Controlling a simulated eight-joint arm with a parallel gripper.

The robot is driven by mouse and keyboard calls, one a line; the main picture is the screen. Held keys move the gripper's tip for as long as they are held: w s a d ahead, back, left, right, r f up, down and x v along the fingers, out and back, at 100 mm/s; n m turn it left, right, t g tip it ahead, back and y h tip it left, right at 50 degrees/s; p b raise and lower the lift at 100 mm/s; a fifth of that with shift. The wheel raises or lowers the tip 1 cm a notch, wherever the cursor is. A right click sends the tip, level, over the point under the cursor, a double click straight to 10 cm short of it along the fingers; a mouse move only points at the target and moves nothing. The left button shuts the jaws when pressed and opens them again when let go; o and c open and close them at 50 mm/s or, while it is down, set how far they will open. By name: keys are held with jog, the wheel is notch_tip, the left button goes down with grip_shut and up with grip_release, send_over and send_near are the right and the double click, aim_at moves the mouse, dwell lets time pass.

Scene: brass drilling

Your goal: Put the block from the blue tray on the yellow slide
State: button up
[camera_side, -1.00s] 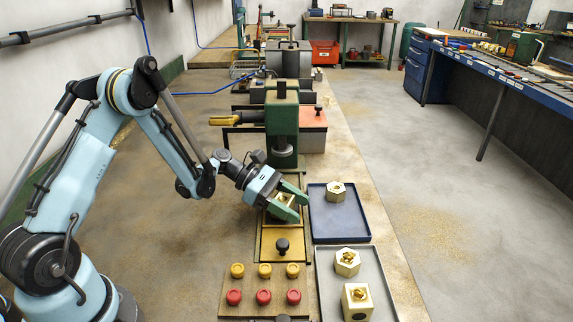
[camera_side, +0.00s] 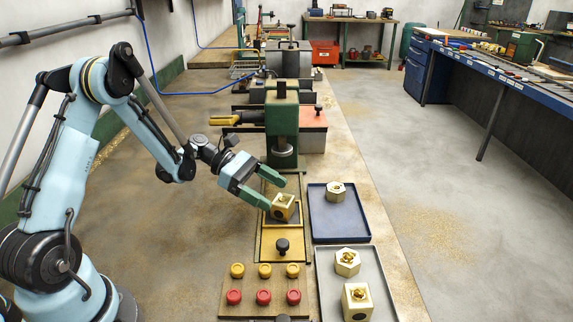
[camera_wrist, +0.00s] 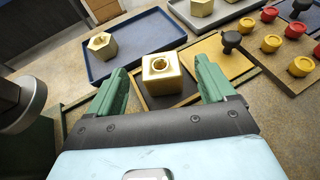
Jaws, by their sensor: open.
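A brass cube block (camera_side: 283,207) with a hole in its top sits in the dark recess of the yellow slide (camera_side: 270,243). It also shows in the wrist view (camera_wrist: 162,75). The hex block also shows in the wrist view (camera_wrist: 102,46).
A grey tray (camera_side: 330,281) in front of the blue tray holds two brass pieces (camera_side: 347,262). A green drill press (camera_side: 283,130) stands behind the slide. A black knob (camera_side: 283,246) rises from the slide's front. A panel of red and yellow buttons (camera_side: 264,283) is in front.

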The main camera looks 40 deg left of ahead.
jog(key=v, duration=0.5)
jog(key=shift+a+r, duration=0.1)
jog(key=shift+a, duration=0.05)
